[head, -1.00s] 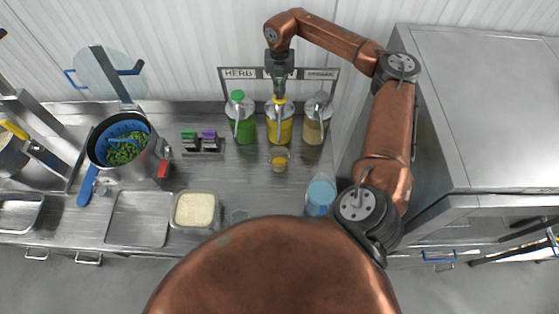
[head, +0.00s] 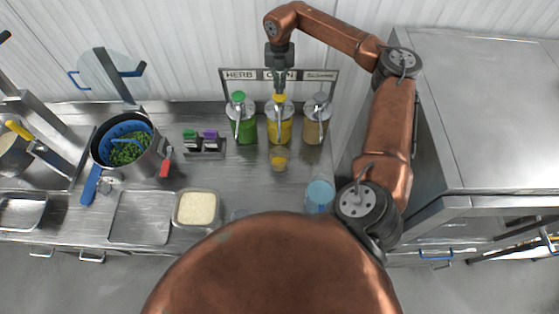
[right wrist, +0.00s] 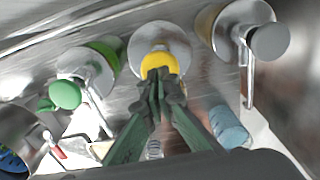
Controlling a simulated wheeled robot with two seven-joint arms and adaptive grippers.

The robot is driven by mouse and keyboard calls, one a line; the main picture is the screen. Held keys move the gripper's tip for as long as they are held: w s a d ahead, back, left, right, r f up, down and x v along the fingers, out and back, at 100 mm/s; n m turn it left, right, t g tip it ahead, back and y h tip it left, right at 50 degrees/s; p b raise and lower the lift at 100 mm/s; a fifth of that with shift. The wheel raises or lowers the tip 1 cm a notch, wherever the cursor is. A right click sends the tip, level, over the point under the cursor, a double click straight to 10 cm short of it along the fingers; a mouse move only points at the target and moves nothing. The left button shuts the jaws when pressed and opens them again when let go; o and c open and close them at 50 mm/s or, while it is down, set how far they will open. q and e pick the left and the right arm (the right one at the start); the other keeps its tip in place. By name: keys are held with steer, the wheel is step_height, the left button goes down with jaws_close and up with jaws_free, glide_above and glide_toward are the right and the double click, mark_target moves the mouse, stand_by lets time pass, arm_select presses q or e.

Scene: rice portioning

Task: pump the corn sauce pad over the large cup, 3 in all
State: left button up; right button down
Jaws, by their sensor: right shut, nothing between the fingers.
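The corn sauce bottle (head: 280,130) with its yellow pump pad (head: 280,98) stands between the green and tan bottles, under the corn sign. My right gripper (head: 280,88) points down at the pad from above. In the right wrist view my shut, empty fingertips (right wrist: 158,78) are at the yellow pad (right wrist: 158,64), touching or nearly so. A clear cup (head: 279,162) with yellow sauce low in it stands just in front of the corn bottle. I cannot tell its size class. My left gripper is not in view.
The herb bottle (head: 241,128) and tan bottle (head: 315,130) flank the corn bottle closely. A blue container (head: 320,194) stands front right. A rice tray (head: 196,209), an empty tray (head: 140,218) and a pot with greens (head: 147,170) are to the left.

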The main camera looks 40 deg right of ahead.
mark_target(280, 96)
steer(key=shift+f, duration=0.1)
steer(key=shift+f+b, duration=0.9)
steer(key=shift+f, duration=1.1)
steer(key=shift+r+p, duration=1.4)
steer(key=shift+r, duration=0.75)
steer(key=shift+f, duration=0.25)
